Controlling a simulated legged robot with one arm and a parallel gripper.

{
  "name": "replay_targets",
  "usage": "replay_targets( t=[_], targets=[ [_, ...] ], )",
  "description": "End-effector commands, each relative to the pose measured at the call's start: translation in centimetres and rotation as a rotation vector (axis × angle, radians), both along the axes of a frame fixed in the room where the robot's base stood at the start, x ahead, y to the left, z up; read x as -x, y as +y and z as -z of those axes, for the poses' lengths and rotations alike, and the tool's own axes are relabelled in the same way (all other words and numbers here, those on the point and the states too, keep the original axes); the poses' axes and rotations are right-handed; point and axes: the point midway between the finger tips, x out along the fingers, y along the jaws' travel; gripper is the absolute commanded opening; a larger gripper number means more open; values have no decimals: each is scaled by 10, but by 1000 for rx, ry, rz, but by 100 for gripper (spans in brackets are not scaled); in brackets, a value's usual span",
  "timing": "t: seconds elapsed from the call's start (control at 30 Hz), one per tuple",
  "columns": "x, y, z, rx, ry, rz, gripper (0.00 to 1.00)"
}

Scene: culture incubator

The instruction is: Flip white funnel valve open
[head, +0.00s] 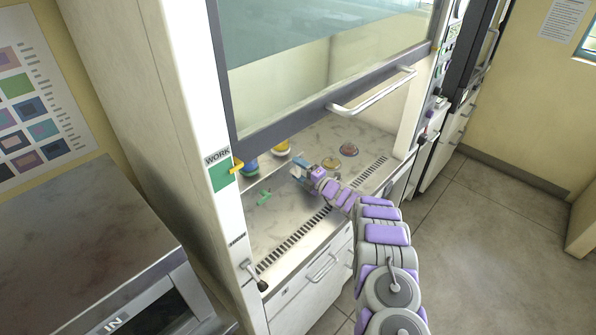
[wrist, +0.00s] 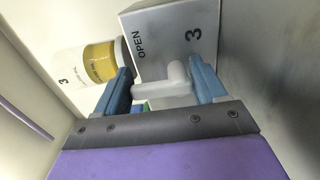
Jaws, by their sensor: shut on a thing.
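In the wrist view, a white T-shaped valve handle (wrist: 172,88) sits between the two blue fingers of my gripper (wrist: 162,84). The gripper is shut on the handle. Behind the handle is a grey-white box (wrist: 165,40) marked "OPEN" and "3". In the head view, my gripper (head: 305,170) is inside the hood, low over its work surface. The handle is too small to make out there. No funnel shape can be made out in either view.
On the hood surface (head: 290,215) are a green piece (head: 264,197), an amber dish (head: 331,163) and a red dish (head: 349,150). The raised glass sash (head: 330,80) with its handle (head: 372,92) hangs above.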

Motion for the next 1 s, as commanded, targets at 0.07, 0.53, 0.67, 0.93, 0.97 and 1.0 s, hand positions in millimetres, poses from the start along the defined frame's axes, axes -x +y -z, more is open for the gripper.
replay_targets(
  t=[0.07, 0.53, 0.67, 0.93, 0.97, 1.0],
  targets=[
    [-1, -5, 4, -1, 11, 10, 40],
    [-1, -6, 4, -1, 12, 10, 83],
    [0, -3, 2, -1, 8, 7, 92],
    [2, -2, 1, 0, 6, 4, 92],
    [3, -4, 1, 0, 6, 5, 92],
    [5, -6, 1, 0, 8, 5, 92]
  ],
)
